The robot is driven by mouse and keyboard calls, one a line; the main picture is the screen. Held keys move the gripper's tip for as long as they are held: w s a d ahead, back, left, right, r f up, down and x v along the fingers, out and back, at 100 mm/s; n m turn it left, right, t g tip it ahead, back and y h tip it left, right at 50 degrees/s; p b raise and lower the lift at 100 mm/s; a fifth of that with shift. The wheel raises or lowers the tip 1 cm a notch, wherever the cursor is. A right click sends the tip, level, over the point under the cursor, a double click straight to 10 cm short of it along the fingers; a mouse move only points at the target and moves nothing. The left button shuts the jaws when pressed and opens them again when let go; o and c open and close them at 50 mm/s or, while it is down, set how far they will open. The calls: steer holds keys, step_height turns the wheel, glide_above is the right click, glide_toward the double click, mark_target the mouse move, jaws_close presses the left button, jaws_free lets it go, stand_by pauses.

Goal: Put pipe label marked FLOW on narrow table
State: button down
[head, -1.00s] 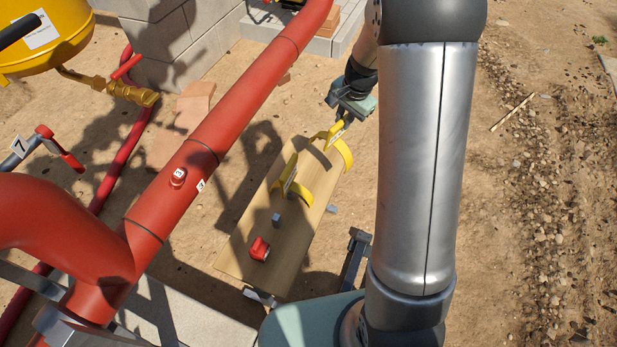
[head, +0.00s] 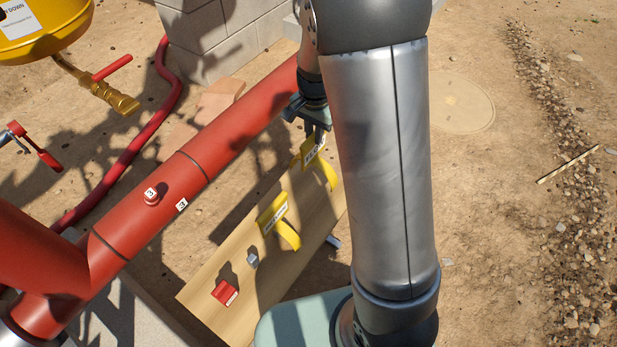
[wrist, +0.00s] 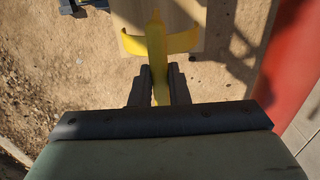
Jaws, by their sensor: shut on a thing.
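My gripper (head: 316,136) is shut on a yellow pipe label (head: 312,154) with a white text plate and a curved band, at the far end of the narrow wooden table (head: 205,290). In the wrist view, my gripper (wrist: 159,82) has its fingers on either side of the yellow label's upright part (wrist: 155,50). The label's band lies across the table's end in that view; I cannot tell whether it touches the wood. A second yellow label (head: 271,214) stands mid-table. The lettering on both is too small to read for sure.
A red block (head: 225,292) and a small grey block (head: 252,260) sit toward the table's near end. A thick red pipe (head: 150,205) runs along the table's left side, close to my gripper. Open dirt ground lies to the right.

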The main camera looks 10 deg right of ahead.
mark_target(313, 158)
step_height(313, 158, down, 5)
steer(key=shift+s+a+b, duration=0.15)
steer(key=shift+b, duration=0.25)
steer(key=shift+f+b, duration=0.35)
steer(key=shift+f, duration=1.8)
steer(key=shift+f, duration=0.15)
steer(key=c, duration=1.4)
jaws_free()
